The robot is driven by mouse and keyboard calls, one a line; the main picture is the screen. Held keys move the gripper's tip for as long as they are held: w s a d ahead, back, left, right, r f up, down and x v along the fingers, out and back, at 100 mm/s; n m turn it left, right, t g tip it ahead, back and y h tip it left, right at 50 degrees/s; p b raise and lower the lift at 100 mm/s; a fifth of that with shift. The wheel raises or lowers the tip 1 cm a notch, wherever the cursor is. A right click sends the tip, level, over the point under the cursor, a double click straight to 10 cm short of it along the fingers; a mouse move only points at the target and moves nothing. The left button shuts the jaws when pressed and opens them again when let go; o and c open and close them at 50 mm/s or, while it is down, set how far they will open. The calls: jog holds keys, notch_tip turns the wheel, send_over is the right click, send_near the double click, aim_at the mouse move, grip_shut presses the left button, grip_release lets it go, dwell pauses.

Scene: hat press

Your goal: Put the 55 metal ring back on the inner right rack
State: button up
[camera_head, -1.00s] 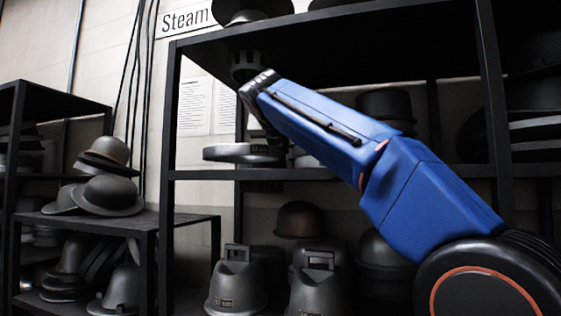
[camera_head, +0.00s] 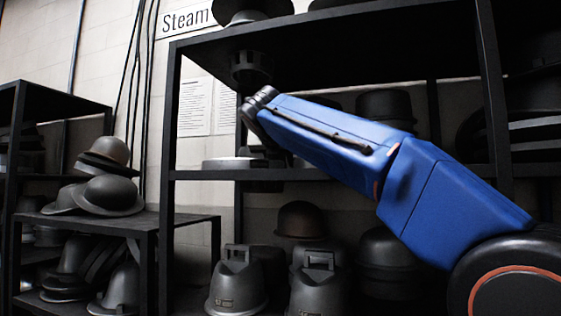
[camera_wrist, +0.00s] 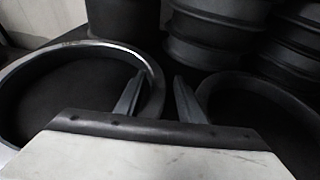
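A wide metal ring (camera_wrist: 85,52) with a bright rim fills the left of the wrist view. In the head view the same ring (camera_head: 233,164) appears to lie flat on the middle shelf, at its left end. My gripper (camera_wrist: 159,78) straddles the ring's right wall, with one finger inside the ring and one outside. The fingers are apart, with a visible gap beside the wall. In the head view the gripper is mostly hidden behind my arm. No size number is readable.
A second dark ring (camera_wrist: 245,95) lies close on the right. Stacked dark round moulds (camera_wrist: 215,30) stand behind. The rack's upper shelf (camera_head: 330,45) is above my arm, and its left post (camera_head: 168,150) is near the ring. Hat moulds (camera_head: 235,285) stand below.

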jog(key=v, duration=1.2)
dwell(0.5)
